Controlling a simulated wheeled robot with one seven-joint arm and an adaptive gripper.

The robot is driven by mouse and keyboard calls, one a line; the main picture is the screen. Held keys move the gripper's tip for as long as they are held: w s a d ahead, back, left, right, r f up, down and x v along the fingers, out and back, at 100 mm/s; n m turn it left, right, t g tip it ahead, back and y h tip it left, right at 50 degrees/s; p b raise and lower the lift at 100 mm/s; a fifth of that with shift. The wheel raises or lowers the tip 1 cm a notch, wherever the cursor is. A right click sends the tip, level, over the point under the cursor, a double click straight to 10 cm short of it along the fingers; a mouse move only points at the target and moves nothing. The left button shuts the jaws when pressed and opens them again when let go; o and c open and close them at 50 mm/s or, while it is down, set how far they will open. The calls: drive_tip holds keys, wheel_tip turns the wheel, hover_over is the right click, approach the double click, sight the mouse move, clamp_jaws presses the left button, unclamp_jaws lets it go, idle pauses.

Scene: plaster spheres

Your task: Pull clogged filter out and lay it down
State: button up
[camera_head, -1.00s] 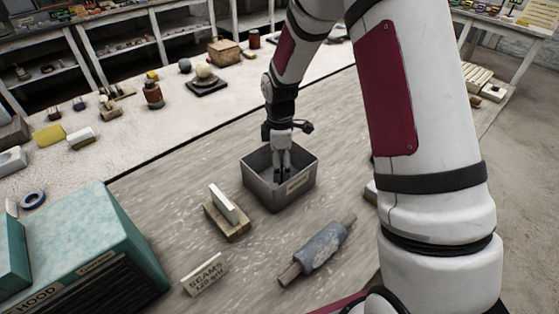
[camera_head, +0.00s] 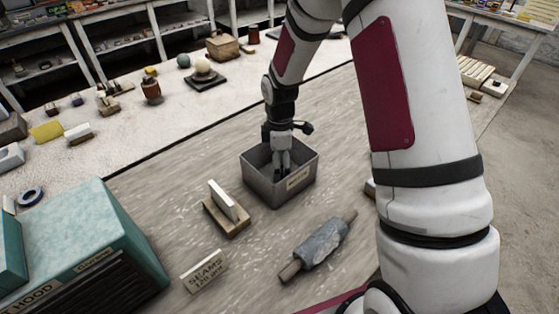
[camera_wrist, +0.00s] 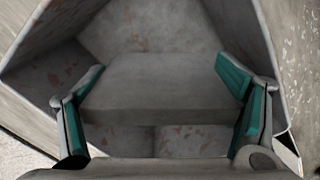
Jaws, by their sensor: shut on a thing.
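My gripper (camera_head: 283,170) is down inside a grey open box (camera_head: 268,191) with a small label on its front. In the wrist view its two teal-padded fingers (camera_wrist: 160,100) are shut on a flat grey slab (camera_wrist: 160,82), one finger at each side. The slab lies level with the box walls around it; whether it touches the floor of the box cannot be told. I cannot tell by its look that it is the clogged filter. A teal hood unit (camera_head: 80,235) with a dark slatted front stands at the lower left.
A white slab (camera_head: 222,201) stands upright in a wooden holder left of the box. A grey-wrapped roller (camera_head: 320,245) and a "SEAMS" sign (camera_head: 204,271) lie in front. Bare tabletop lies between.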

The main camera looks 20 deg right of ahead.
drive_tip(key=shift+f, duration=0.7)
drive_tip(key=o, duration=1.2)
drive_tip(key=shift+r, duration=0.1)
drive_tip(key=shift+r+p, duration=0.55)
drive_tip(key=shift+r, duration=1.35)
